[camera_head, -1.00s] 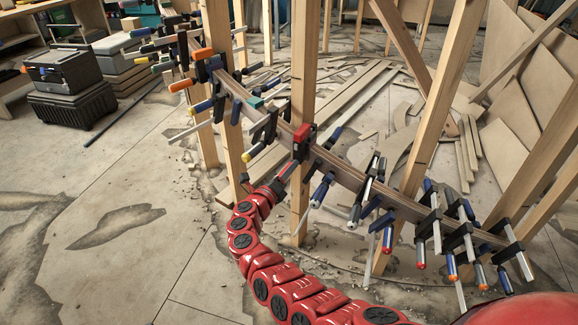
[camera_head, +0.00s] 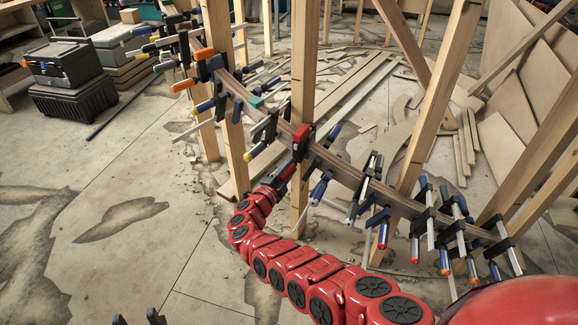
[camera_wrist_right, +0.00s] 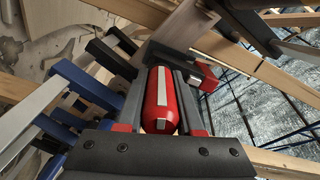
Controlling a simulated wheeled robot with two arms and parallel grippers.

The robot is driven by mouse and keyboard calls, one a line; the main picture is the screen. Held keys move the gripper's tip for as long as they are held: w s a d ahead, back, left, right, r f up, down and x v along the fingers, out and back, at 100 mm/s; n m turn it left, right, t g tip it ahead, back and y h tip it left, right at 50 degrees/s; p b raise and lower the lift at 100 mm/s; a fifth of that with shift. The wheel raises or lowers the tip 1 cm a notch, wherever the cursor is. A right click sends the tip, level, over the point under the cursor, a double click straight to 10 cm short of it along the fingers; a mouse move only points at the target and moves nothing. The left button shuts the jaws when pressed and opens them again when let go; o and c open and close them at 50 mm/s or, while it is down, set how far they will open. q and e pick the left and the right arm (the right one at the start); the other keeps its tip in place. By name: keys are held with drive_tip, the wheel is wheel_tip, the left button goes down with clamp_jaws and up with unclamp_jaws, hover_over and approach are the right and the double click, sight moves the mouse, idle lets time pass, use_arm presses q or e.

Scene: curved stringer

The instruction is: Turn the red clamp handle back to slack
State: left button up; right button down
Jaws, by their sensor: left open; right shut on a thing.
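The red clamp (camera_head: 302,136) sits on the curved wooden stringer (camera_head: 345,176), by an upright post near the middle of the head view. Its red handle (camera_wrist_right: 163,100), with a white stripe, lies between the fingers of my right gripper (camera_head: 284,173) in the right wrist view. That gripper is shut on the handle, below the stringer. The fingers hide much of the handle in the head view. My left gripper (camera_head: 140,318) shows only as two dark fingertips at the bottom edge, apart from each other and empty, far from the clamp.
Several other clamps with blue (camera_head: 384,234) and orange (camera_head: 183,86) handles crowd the stringer on both sides. Wooden posts (camera_head: 303,60) stand along it. Black toolboxes (camera_head: 72,98) are at the left. The floor at front left is clear.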

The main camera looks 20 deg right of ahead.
drive_tip(key=n, duration=0.3)
drive_tip(key=shift+r+p, duration=0.1)
drive_tip(key=shift+p, duration=0.2)
drive_tip(key=n, duration=0.3)
drive_tip(key=shift+n, duration=1.1)
drive_tip(key=shift+n+b, duration=0.4)
drive_tip(key=shift+n, duration=1.4)
drive_tip(key=c, duration=0.5)
unclamp_jaws()
drive_tip(key=shift+c, duration=0.2)
